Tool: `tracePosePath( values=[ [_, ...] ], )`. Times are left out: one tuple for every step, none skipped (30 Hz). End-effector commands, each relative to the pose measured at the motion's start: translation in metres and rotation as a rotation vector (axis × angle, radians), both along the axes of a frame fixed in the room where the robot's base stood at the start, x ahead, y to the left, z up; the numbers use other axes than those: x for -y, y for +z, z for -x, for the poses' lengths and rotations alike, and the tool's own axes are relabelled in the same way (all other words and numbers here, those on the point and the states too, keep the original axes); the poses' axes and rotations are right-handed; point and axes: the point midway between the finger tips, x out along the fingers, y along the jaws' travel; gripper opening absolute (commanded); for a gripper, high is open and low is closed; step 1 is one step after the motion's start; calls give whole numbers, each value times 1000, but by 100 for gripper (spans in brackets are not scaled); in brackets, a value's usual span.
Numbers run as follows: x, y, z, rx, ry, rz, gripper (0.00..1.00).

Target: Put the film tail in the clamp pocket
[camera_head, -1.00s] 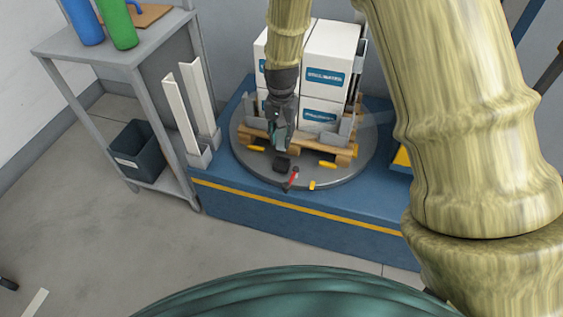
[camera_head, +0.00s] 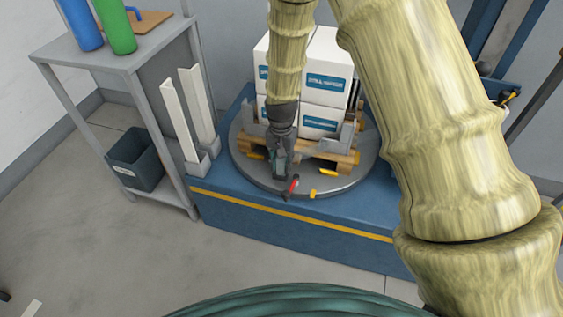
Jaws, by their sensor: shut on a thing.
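My gripper (camera_head: 279,174) points down at the front of the round turntable (camera_head: 345,185), just in front of the pallet. It is shut on the film tail, which is thin and hard to make out between the fingers. The dark clamp is at the turntable's front edge, mostly hidden behind my gripper. Its red lever (camera_head: 293,185) shows just to the right of the fingertips. The clamp pocket is hidden, so I cannot tell whether the tail is inside it.
White labelled boxes (camera_head: 326,80) stand on a wooden pallet (camera_head: 325,159) behind my gripper. White corner posts (camera_head: 183,120) stand to the left, beside a grey shelf table (camera_head: 120,55). A blue mast (camera_head: 500,45) is at the right. Floor in front is clear.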

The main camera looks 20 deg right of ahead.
Motion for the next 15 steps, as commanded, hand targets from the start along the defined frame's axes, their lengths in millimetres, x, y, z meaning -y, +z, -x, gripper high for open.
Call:
tracePosePath(
  values=[
    [0,-1,0,-1,0,-1,12],
    [0,-1,0,-1,0,0,12],
    [0,-2,0,-1,0,0,12],
    [0,-3,0,-1,0,0,30],
    [0,-3,0,-1,0,0,35],
    [0,-3,0,-1,0,0,42],
    [0,-3,0,-1,0,0,48],
    [0,-2,0,-1,0,0,49],
    [0,-2,0,-1,0,0,49],
    [0,-2,0,-1,0,0,49],
    [0,-2,0,-1,0,0,49],
    [0,-2,0,-1,0,0,49],
    [0,-2,0,-1,0,0,49],
    [0,-2,0,-1,0,0,49],
    [0,-2,0,-1,0,0,49]
  ],
)
